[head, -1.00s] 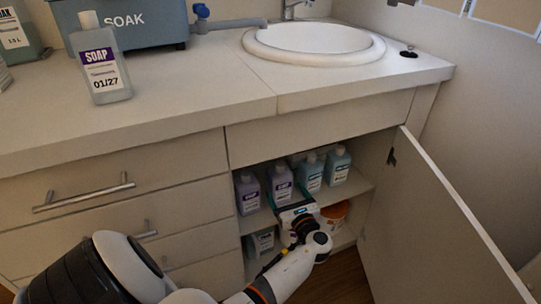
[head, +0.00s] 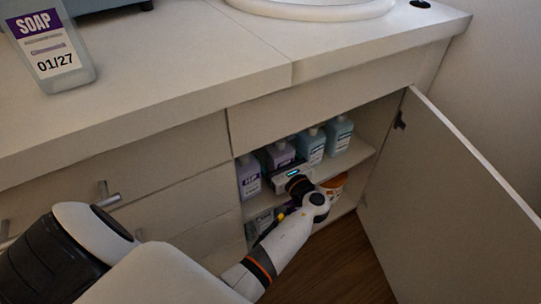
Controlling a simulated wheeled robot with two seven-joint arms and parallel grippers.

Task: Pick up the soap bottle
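A pale blue-grey bottle labelled SOAP, 01/27 (head: 50,50) stands on the counter at the upper left. The left one's label is only partly legible. Bluish bottles (head: 312,147) stand to their right. My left gripper (head: 290,172) reaches into the cabinet, in front of the second purple bottle and covering its lower part. My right gripper is not in view.
The cabinet door (head: 460,190) stands open at the right. The counter edge (head: 180,125) overhangs the cabinet. Drawers with metal handles (head: 107,195) are at the left. An orange and white container (head: 334,187) and other items are on the lower shelf. The sink (head: 310,8) is above.

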